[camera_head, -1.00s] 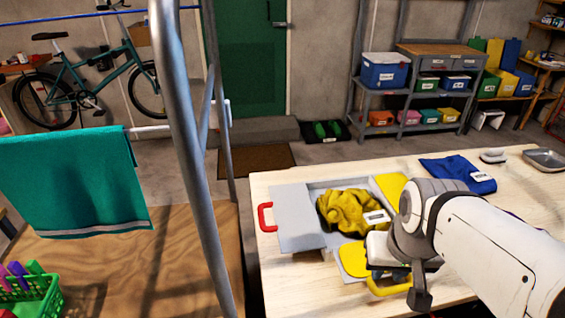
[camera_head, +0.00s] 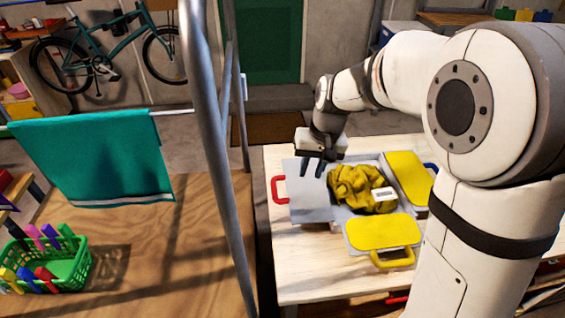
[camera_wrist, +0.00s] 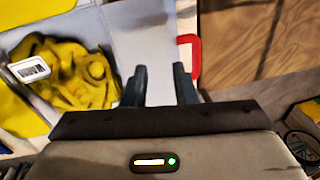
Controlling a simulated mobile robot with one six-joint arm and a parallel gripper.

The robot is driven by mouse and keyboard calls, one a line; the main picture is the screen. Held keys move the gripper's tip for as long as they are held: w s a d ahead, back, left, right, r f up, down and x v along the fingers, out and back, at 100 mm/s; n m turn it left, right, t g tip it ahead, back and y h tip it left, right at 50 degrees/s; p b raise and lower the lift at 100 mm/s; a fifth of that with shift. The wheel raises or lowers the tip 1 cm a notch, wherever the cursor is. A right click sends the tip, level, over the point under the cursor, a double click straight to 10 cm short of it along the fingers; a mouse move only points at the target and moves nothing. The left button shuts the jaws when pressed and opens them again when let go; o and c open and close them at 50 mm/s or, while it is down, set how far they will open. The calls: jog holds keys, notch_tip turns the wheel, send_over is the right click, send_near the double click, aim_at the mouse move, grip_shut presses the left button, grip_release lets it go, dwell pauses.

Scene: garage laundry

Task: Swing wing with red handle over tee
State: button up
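The grey wing (camera_head: 307,205) lies flat at the left of the folding board, its red handle (camera_head: 276,190) on its outer left edge. The yellow tee (camera_head: 357,188) lies crumpled on the board beside the wing, a white label on it; the wing does not cover it. My gripper (camera_head: 312,167) points down over the far part of the wing, right of the red handle. In the wrist view its two fingers (camera_wrist: 160,82) are apart with nothing between them. The red handle (camera_wrist: 194,58) shows there just right of the fingers, and the tee (camera_wrist: 78,73) at left.
A yellow panel (camera_head: 409,176) with a blue handle lies right of the tee; another yellow panel (camera_head: 384,232) with a yellow handle lies in front. A metal post (camera_head: 212,130) stands left of the table. A teal towel (camera_head: 95,158) hangs above a green basket (camera_head: 62,263).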

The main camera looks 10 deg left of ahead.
jog(key=g+p, duration=0.1)
send_near(275, 188)
jog(key=shift+n, duration=0.3)
jog(key=f, duration=0.2)
jog(key=a+f, duration=0.1)
jog(key=f, duration=0.2)
jog(key=f+p, duration=0.1)
jog(key=f, duration=0.2)
jog(key=shift+s+a+f, duration=0.1)
jog(key=shift+s+a, duration=0.1)
jog(key=shift+s, duration=0.05)
grip_shut()
